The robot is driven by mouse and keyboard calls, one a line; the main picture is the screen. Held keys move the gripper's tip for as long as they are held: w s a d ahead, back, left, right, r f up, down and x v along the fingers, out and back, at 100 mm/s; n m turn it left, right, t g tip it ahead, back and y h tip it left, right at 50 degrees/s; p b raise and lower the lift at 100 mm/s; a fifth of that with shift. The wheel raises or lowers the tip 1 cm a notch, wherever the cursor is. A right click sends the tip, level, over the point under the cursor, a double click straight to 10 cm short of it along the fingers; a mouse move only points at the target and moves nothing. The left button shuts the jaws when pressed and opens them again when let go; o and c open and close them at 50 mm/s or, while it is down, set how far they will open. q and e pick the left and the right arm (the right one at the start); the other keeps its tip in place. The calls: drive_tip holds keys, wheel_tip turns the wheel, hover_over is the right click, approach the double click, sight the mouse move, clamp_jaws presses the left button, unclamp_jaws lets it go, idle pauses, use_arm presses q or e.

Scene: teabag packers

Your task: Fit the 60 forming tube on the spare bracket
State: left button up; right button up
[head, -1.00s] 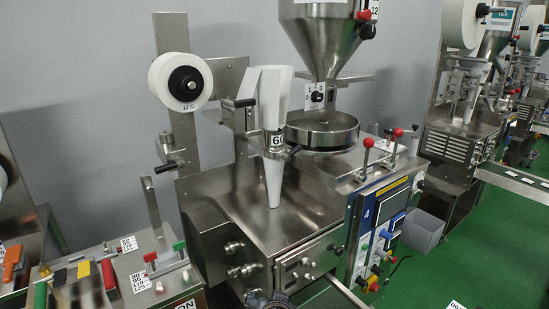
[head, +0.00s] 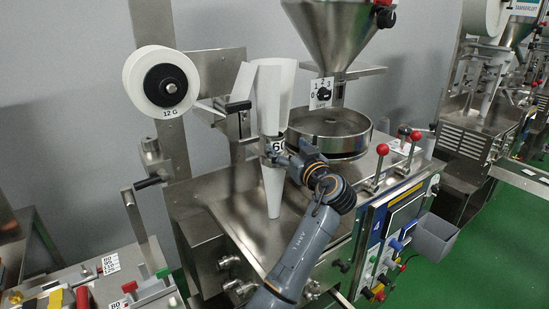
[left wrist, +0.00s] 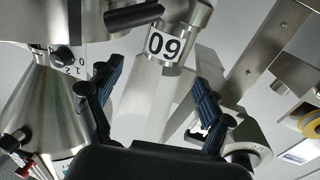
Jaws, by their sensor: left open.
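In the left wrist view, the label (left wrist: 167,44) appears upside down and the pale part of the tube (left wrist: 143,103) lies between the open fingers (left wrist: 153,75). I cannot tell whether the fingers touch it. My right gripper is not in view. I cannot identify a separate spare bracket.
A "12 G" film roll (head: 161,85) stands left of the tube. A round steel bowl (head: 328,132) sits under the hopper (head: 327,35) close to the right. Red-knobbed levers (head: 383,150) and a control panel (head: 400,215) are further right. A black handle (head: 238,107) juts beside the tube.

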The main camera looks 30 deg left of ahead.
sight(279, 139)
use_arm(q)
drive_tip(key=x, duration=0.3)
drive_tip(key=shift+w+d+f, duration=0.1)
drive_tip(key=shift+f, duration=0.2)
drive_tip(key=shift+w+a+r+p, duration=0.2)
drive_tip(key=shift+a+p, duration=0.25)
drive_tip(key=shift+p, duration=0.15)
drive_tip(key=shift+w+a+r+p, duration=0.15)
drive_tip(key=shift+a+p, duration=0.25)
drive_tip(key=shift+p, duration=0.15)
drive_tip(key=p+x, duration=0.1)
drive_tip(key=x, duration=0.1)
drive_tip(key=shift+a+f, duration=0.15)
drive_tip(key=shift+a, duration=0.15)
drive_tip(key=shift+w+a+f, duration=0.25)
drive_tip(key=shift+w+a, duration=0.1)
drive_tip(key=shift+a, duration=0.15)
drive_tip(key=shift+d, duration=0.15)
drive_tip(key=shift+s, duration=0.1)
drive_tip(key=shift+c, duration=1.3)
drive_tip(key=c, duration=0.7)
drive_tip(key=shift+r, duration=0.1)
clamp_jaws()
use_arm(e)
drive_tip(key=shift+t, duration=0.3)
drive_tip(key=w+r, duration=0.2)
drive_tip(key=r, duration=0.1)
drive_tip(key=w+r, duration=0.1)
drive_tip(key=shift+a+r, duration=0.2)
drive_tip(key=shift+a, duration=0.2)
